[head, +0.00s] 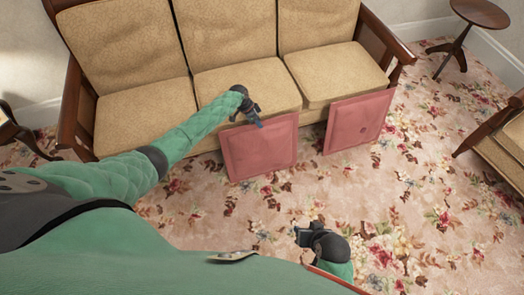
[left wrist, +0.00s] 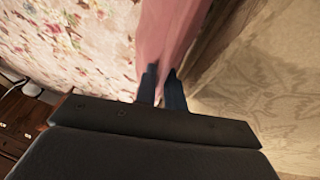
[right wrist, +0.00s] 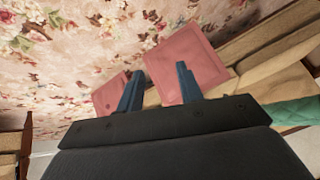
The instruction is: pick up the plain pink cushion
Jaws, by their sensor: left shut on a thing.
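The plain pink cushion (head: 260,150) is at the front of the sofa's middle seat, upright, with no button visible on its face. My left gripper (head: 259,122) is shut on its top edge. In the left wrist view the pink cloth (left wrist: 172,30) runs between the fingers (left wrist: 161,88). I cannot tell whether its lower edge touches the carpet. A second pink cushion (head: 350,112), with a small button, is to its right. Both show in the right wrist view, the plain one (right wrist: 190,58) beside the buttoned one (right wrist: 108,97). My right gripper (head: 303,236) is open and empty above the carpet.
The tan sofa (head: 235,90) with wooden arms fills the back. A round wooden side table (head: 480,12) is at the far right, and an armchair (head: 505,140) at the right edge. Flowered carpet (head: 400,210) lies clear in front.

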